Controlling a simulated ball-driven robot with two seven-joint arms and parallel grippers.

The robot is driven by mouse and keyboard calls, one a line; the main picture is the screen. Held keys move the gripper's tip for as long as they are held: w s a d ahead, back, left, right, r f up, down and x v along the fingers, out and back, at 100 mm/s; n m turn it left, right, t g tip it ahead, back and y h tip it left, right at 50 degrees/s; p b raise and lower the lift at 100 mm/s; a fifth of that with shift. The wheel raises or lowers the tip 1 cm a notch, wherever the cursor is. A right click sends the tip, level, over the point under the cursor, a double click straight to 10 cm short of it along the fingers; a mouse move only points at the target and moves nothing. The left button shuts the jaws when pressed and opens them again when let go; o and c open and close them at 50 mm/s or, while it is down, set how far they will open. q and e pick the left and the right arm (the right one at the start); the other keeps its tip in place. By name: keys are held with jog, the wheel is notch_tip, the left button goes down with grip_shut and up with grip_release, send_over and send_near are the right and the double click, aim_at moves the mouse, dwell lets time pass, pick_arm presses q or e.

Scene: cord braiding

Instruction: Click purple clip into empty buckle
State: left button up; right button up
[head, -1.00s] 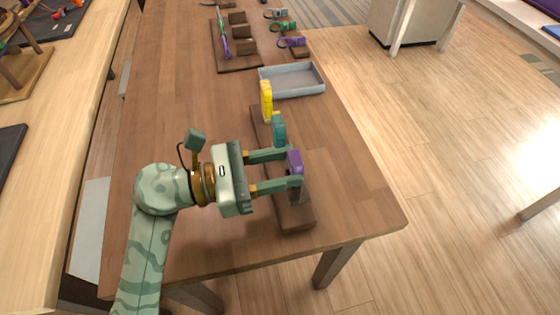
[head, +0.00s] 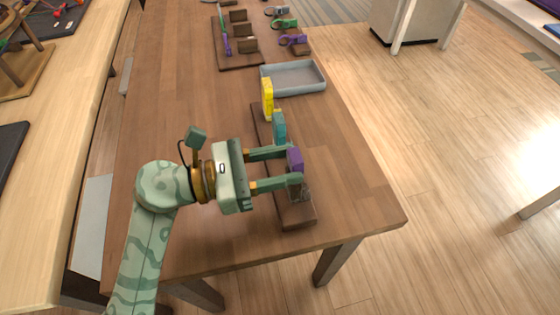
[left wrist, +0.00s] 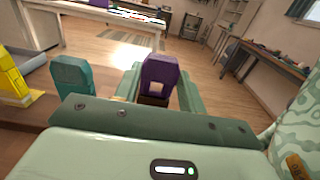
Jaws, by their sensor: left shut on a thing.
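The purple clip (head: 295,159) stands upright between the fingers of my left gripper (head: 294,165), over the near part of a dark wooden rail (head: 297,217). My left gripper is shut on it. In the left wrist view the purple clip (left wrist: 160,73) shows with a small opening low in its face and a dark brown block below it. A small greyish piece (head: 304,193) sits on the rail just beyond the lower finger, partly hidden. I cannot tell whether it is the empty buckle, or whether the clip touches a buckle. My right gripper is not in view.
A teal piece (head: 279,128) and a yellow piece (head: 267,97) stand on the rail behind the purple clip. A grey tray (head: 293,91) lies farther back. A wooden board (head: 240,63) and several coloured clips stand at the far end. The table is clear to the right of the rail.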

pick_arm(q)
jog(key=shift+f, duration=0.35)
dwell(0.5)
dwell(0.3)
jog(key=o, duration=1.4)
jog(key=shift+a, duration=0.1)
jog(key=shift+b+v, duration=0.45)
jog(key=shift+v, duration=2.5)
